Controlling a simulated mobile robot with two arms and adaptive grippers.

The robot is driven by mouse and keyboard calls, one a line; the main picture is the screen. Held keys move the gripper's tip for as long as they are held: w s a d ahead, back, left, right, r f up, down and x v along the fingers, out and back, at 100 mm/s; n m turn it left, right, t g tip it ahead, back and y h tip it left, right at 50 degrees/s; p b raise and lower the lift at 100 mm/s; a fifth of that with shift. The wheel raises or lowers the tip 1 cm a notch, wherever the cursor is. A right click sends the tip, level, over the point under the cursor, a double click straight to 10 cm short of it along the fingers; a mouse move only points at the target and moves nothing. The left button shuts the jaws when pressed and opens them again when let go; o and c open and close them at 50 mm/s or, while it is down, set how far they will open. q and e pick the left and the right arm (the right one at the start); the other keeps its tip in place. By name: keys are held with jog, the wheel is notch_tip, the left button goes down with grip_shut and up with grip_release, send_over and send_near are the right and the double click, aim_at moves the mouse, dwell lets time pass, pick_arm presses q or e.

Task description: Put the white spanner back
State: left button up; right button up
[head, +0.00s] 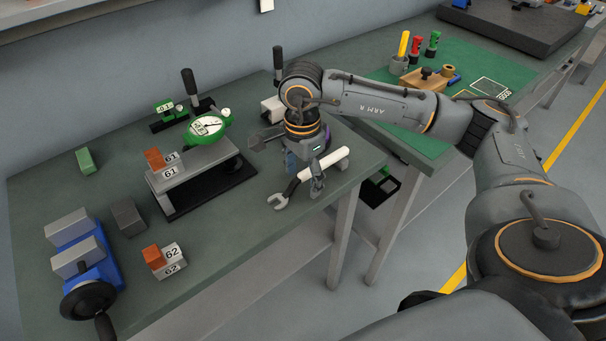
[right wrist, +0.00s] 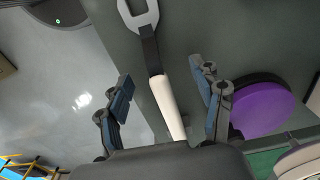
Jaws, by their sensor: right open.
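The white spanner lies on the grey-green bench near its front edge; its white handle (head: 324,163) and grey open-ended head (head: 278,201) show in the head view. My right gripper (head: 304,176) is above the handle, pointing down, with its fingers apart. In the right wrist view the white handle (right wrist: 168,108) runs between the open fingers of the gripper (right wrist: 161,80), with the dark neck and open jaw further up the picture. Whether a finger touches the handle cannot be told. My left gripper is not in view.
A purple round thing (right wrist: 262,108) is close beside the right finger. Left of the spanner are a green dial gauge (head: 207,127) on a stand, orange-topped blocks (head: 153,257) and a blue vice (head: 98,271). A green mat (head: 462,62) holds coloured-handled tools at the right.

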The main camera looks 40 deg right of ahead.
jog(key=shift+r, duration=0.1)
jog(key=shift+r+p, duration=1.6)
jog(key=shift+r, duration=1.35)
jog(key=shift+r, duration=0.1)
notch_tip(320, 180, up, 12)
